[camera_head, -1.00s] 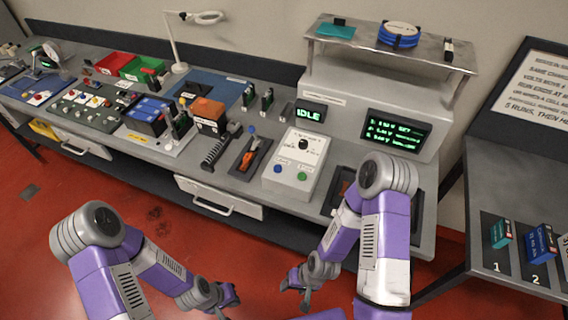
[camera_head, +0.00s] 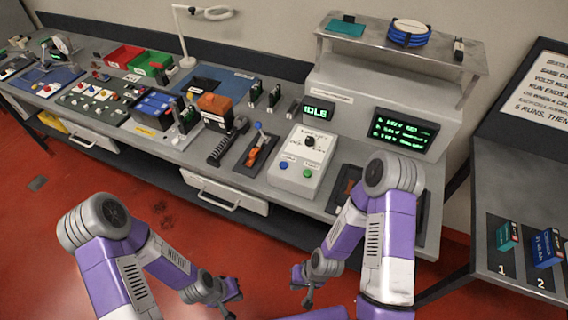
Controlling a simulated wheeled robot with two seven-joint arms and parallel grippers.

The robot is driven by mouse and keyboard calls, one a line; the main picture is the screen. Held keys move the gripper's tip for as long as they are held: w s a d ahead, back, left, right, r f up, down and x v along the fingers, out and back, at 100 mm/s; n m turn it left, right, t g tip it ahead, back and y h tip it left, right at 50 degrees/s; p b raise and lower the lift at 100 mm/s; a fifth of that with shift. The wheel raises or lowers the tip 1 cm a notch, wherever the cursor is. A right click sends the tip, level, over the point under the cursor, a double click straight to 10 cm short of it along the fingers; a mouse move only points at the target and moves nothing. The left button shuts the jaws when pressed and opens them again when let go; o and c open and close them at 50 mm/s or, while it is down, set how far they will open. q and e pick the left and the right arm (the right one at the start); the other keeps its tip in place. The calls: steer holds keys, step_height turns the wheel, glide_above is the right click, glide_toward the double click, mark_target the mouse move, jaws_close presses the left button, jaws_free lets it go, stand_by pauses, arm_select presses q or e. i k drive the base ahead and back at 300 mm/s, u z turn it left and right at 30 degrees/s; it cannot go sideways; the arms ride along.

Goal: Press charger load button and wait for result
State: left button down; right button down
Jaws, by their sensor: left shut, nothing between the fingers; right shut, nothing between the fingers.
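The charger box (camera_head: 302,162) is light grey and stands on the bench, with a black dial, a blue button (camera_head: 283,165) and a green button (camera_head: 307,173) on its sloped face. I cannot read which one is the load button. A small display (camera_head: 318,111) behind it reads IDLE. A larger screen (camera_head: 403,132) to its right shows green lines of text, too small to read. My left gripper (camera_head: 232,300) and my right gripper (camera_head: 303,296) are both shut and empty, low in front of the bench and well apart from the charger.
A blue battery pack (camera_head: 157,107), red bin (camera_head: 122,56) and green bin (camera_head: 150,64) stand further left. A metal shelf (camera_head: 455,66) overhangs at the back. The drawer handle (camera_head: 218,201) sticks out in front.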

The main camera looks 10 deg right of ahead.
mark_target(283, 165)
steer(key=k, duration=1.35)
steer(key=u, duration=0.45)
steer(key=i, duration=0.55)
steer(key=u, duration=0.65)
steer(key=i, duration=0.9)
steer(key=z, duration=0.85)
steer(key=i, duration=0.45)
steer(key=z, duration=0.35)
